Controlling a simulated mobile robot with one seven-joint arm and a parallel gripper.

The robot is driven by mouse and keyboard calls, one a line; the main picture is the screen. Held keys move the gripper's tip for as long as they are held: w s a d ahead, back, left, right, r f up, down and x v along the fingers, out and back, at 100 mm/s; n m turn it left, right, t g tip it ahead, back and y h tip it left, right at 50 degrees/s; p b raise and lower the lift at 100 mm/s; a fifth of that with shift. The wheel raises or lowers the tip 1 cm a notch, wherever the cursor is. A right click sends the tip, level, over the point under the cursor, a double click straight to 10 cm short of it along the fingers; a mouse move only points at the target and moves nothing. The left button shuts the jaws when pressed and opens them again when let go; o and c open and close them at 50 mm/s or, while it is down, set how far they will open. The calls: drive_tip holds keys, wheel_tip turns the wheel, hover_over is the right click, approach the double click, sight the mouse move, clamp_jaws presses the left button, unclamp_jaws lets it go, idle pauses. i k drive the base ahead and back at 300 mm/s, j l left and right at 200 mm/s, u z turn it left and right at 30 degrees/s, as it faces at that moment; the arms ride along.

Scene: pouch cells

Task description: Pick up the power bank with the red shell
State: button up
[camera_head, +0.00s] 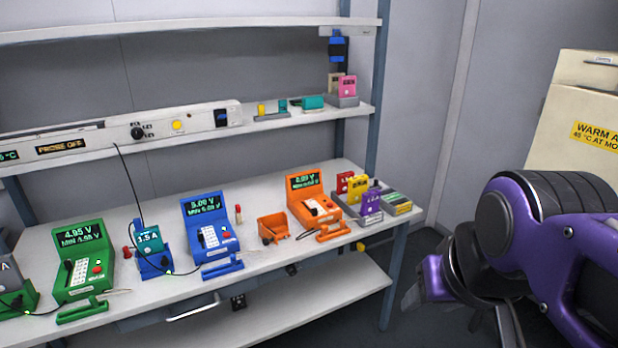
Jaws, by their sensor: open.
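A small red block (345,182), which looks like the red-shelled power bank, stands at the right end of the workbench. It is behind and left of a yellow block (357,189) and a purple block (371,201), which stand close by it; its lower part is partly hidden. My gripper (458,306) is at the lower right, in front of and right of the bench end, apart from the blocks. It is open, with nothing seen in it.
An orange meter (313,201) stands just left of the blocks, with an orange bin (273,228) beside it. Flat coloured pieces (396,202) lie right of the blocks. A shelf (372,108) runs above. A beige cabinet (582,110) stands at the right.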

sight(342, 180)
drive_tip(key=i+l+u, duration=0.15)
drive_tip(key=i+l, duration=0.2)
drive_tip(key=i, duration=0.15)
drive_tip(key=i+l+u, duration=0.15)
drive_tip(key=i+l, duration=0.25)
drive_tip(key=i, duration=0.1)
